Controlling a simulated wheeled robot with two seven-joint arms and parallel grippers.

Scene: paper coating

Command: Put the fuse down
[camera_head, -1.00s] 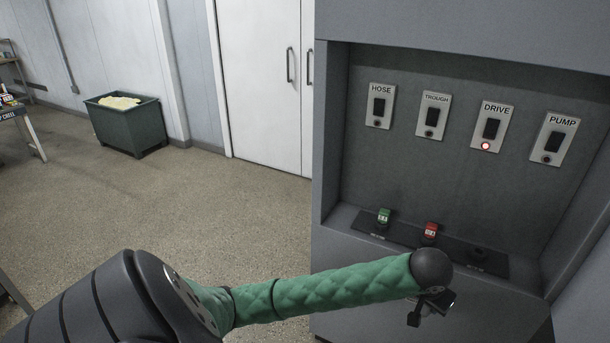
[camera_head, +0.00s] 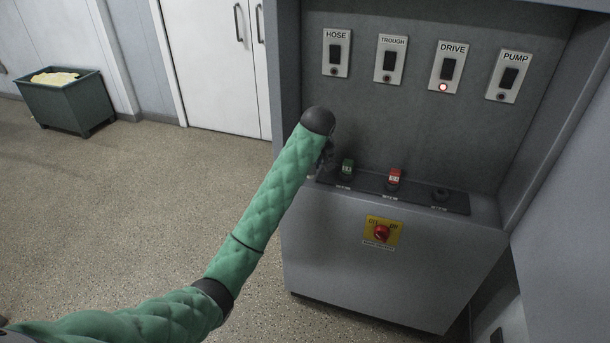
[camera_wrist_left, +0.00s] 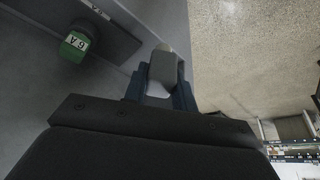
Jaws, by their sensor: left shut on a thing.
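My left gripper (camera_wrist_left: 163,85) is shut on a grey fuse (camera_wrist_left: 163,67) with a pale end, held between its dark blue fingers. In the head view, this gripper (camera_head: 326,158) is small, dark and partly hidden by my green arm, close to the left end of the fuse ledge. A green fuse (camera_head: 347,167) stands on the ledge just right of it; the left wrist view shows it too (camera_wrist_left: 75,46), marked 6 A. A red fuse (camera_head: 394,178) stands farther right. A dark round socket (camera_head: 440,194) at the right holds no visible fuse. My right gripper is out of view.
The grey cabinet (camera_head: 390,270) carries a red rotary switch (camera_head: 381,233) on a yellow plate. A bin (camera_head: 66,107) stands far left. The floor between is clear.

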